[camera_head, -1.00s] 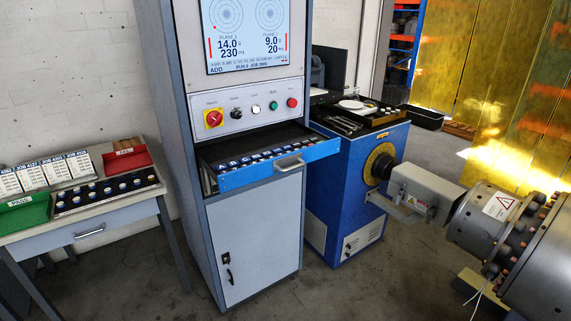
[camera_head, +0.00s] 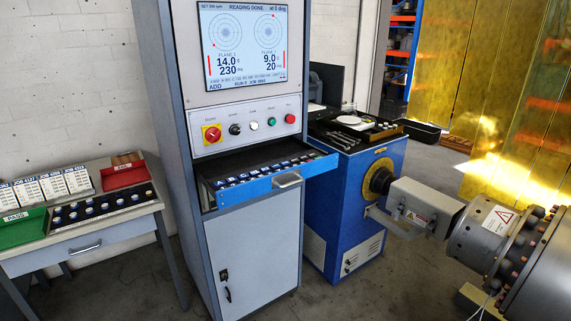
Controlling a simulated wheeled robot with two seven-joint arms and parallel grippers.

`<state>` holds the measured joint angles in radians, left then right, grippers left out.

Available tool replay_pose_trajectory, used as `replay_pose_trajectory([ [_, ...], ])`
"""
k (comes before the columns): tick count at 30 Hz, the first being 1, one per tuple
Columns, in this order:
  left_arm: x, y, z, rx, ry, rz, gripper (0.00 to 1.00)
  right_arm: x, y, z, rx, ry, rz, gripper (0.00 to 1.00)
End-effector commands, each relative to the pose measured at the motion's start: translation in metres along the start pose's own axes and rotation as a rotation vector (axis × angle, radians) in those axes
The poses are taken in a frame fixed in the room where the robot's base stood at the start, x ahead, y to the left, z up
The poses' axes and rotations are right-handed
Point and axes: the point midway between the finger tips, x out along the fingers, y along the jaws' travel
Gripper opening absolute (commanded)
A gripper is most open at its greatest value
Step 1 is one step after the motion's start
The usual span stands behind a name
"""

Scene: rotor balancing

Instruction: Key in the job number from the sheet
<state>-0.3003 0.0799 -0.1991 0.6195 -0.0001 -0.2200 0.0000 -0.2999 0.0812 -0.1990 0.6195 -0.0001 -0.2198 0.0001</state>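The balancing cabinet's screen (camera_head: 243,47) reads "READING DONE", with plane 1 at 14.0 and 230 deg and plane 2 at 9.0 and 20 deg. Its bottom line shows a run and job number, too small to read surely. Below it, a blue drawer (camera_head: 277,184) stands open with a row of lettered keys or compartments inside. Job cards (camera_head: 52,183) stand upright in a row on the side table at the left, with job numbers only partly legible. Neither of my grippers is in view.
A panel with a red-yellow switch (camera_head: 211,134) and several buttons sits above the drawer. The side table (camera_head: 110,238) holds a green PASS tray (camera_head: 22,228), a red FAIL tray (camera_head: 125,174) and a black rack. The rotor (camera_head: 485,228) and drive (camera_head: 352,225) stand right. Floor between is clear.

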Motion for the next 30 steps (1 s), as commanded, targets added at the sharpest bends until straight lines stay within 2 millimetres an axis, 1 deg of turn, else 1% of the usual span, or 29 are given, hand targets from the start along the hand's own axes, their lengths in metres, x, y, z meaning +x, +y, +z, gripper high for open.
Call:
replay_pose_trajectory([
  [1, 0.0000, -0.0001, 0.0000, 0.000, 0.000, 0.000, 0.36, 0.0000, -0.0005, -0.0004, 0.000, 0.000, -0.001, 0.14],
  [4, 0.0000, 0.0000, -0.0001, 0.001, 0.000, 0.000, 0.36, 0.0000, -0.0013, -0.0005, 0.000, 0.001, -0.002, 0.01],
  [5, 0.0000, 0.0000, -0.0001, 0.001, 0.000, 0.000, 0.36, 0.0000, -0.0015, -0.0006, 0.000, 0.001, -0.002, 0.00],
  [30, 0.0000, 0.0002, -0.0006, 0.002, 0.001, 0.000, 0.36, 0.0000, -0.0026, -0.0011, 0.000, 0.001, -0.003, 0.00],
])
